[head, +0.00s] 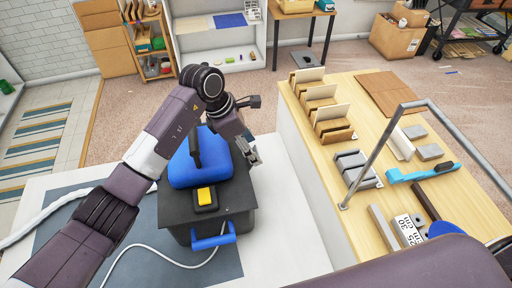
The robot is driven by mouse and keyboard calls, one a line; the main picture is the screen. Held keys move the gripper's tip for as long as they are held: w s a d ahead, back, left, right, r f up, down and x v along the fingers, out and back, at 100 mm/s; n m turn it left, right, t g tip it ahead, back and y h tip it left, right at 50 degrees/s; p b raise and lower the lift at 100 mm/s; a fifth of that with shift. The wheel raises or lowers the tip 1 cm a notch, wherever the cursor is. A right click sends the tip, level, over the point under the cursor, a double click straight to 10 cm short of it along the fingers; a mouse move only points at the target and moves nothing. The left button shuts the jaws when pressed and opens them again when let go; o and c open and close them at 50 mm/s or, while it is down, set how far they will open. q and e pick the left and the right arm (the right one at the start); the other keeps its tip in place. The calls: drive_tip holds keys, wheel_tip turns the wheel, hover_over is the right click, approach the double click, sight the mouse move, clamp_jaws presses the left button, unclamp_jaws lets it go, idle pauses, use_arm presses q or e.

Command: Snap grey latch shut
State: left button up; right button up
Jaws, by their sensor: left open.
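A dark grey box-shaped machine (240,196) stands on the white table. It has a rounded blue top (187,172), a yellow button (206,195) on a black block and a blue handle (214,241) at its front. My left gripper (252,155) is at the right side of the blue top, pointing down with its jaws open; I see nothing between them. I cannot make out a separate grey latch; the gripper and arm cover that side of the machine. My right gripper is not in view.
A wooden counter (345,88) on the right carries upright card dividers (331,125), a grey slotted holder (356,168), a blue-handled brush (420,173) and a metal rail (376,150). A white cable (165,255) loops over the grey mat (75,230). Part of my body fills the bottom right.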

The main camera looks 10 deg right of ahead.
sight(256, 151)
use_arm(q)
drive_tip(key=p+x, duration=0.1)
drive_tip(key=x, duration=0.2)
drive_tip(key=shift+w+d+f, duration=0.1)
drive_tip(key=shift+d+f, duration=0.05)
drive_tip(key=shift+w+f, duration=0.15)
drive_tip(key=shift+f, duration=0.15)
drive_tip(key=shift+r, duration=0.1)
